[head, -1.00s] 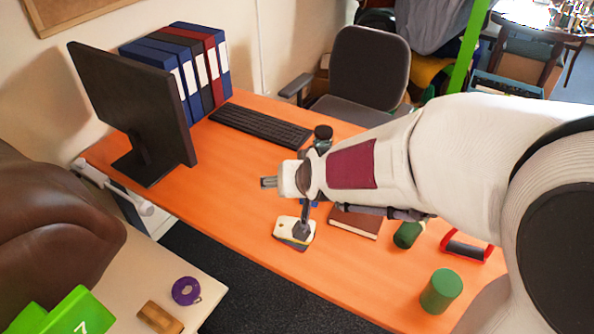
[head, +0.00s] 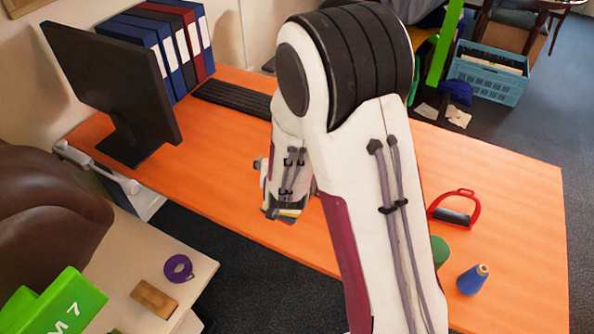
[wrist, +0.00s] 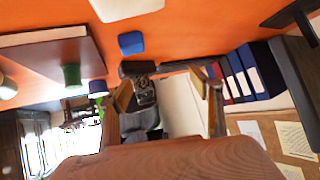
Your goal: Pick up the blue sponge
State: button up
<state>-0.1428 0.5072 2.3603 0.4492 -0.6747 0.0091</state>
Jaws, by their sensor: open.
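A small blue block, which looks like the blue sponge (wrist: 132,43), lies on the orange table in the wrist view. It is between the brown book and a white-topped pad. My gripper (wrist: 165,92) shows in the wrist view with its two fingers spread apart and nothing between them. The sponge is above the fingers in that picture, clear of them. In the head view my arm covers the middle of the table, and I cannot make out the sponge or the fingertips there.
The brown book (wrist: 50,57) lies left of the sponge; the white-topped pad (wrist: 125,8) is above it. A large brown surface (wrist: 170,160) fills the bottom of the wrist view.

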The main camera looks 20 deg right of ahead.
jog(key=d+f, duration=0.1)
jog(key=f, duration=0.1)
jog(key=d+f+h, duration=0.1)
jog(key=f, duration=0.1)
jog(key=f+h, duration=0.1)
jog(key=f, duration=0.2)
jog(key=shift+w+d+f+t, duration=0.1)
jog(key=shift+w+d+t, duration=0.1)
jog(key=shift+d+t, duration=0.2)
jog(key=shift+s+d+f+h, duration=0.1)
jog(key=shift+d+f+h, duration=0.2)
jog(key=shift+f, duration=0.2)
jog(key=shift+x, duration=1.3)
jog(key=shift+w+d+f, duration=0.25)
jog(key=shift+w+d, duration=0.15)
jog(key=shift+w, duration=0.35)
jog(key=shift+w+d+f, duration=0.2)
jog(key=shift+w+d, duration=0.2)
jog(key=shift+w, duration=0.3)
jog(key=shift+x, duration=0.95)
jog(key=c, duration=1.1)
